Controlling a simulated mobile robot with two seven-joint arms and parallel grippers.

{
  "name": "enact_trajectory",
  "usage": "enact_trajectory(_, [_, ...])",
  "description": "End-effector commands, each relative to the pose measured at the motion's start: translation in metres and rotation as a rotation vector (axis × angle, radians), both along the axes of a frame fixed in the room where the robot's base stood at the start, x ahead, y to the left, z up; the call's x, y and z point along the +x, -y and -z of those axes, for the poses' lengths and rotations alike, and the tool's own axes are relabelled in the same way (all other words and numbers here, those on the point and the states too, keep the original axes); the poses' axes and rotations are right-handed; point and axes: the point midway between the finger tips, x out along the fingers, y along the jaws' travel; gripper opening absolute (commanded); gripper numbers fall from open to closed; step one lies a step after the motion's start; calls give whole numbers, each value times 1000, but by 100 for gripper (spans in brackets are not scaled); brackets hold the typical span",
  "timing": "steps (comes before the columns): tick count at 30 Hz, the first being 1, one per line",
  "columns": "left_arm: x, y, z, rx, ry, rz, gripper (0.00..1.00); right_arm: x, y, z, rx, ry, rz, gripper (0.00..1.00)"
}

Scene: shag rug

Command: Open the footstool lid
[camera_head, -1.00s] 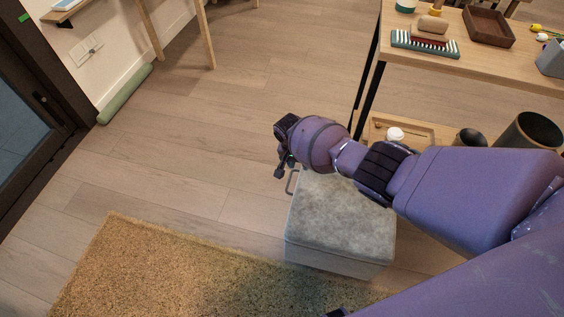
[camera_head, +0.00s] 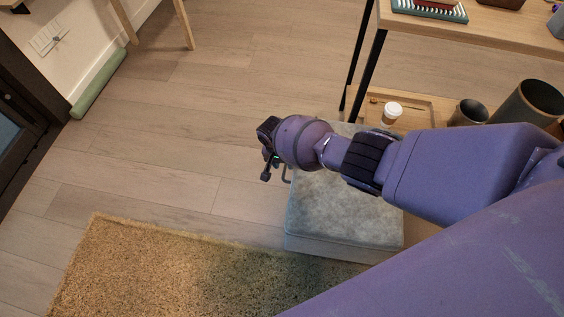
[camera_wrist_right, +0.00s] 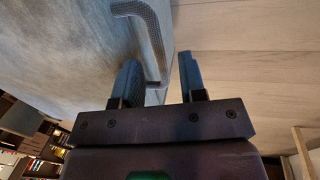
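The grey footstool (camera_head: 343,212) stands on the floor beside the rug, its flat lid (camera_head: 335,205) lying shut on the box. A curved handle (camera_head: 286,174) sticks out from its left side; in the right wrist view the handle (camera_wrist_right: 150,38) is large and close. My right gripper (camera_head: 268,167) hangs beside the handle, left of the footstool. In the right wrist view its two fingers (camera_wrist_right: 160,65) are apart. The handle's lower end shows in the gap near the left finger; I cannot tell whether they touch. My forearm hides the footstool's back part. My left gripper is not in view.
A beige shag rug (camera_head: 150,270) lies at the front left. A wooden table (camera_head: 480,35) stands behind right, its lower shelf holding a tray, a white-lidded cup (camera_head: 391,115) and dark pots (camera_head: 530,103).

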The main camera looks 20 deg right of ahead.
Motion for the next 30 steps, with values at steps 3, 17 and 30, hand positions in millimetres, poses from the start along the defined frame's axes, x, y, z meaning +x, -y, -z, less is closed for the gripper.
enact_trajectory(3, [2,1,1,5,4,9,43,-2,2,10,-1,-2,0,38])
enact_trajectory(17, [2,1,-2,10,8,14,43,0,2,9,0,2,1,23])
enact_trajectory(30, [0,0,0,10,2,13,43,-1,2,9,0,2,1,0])
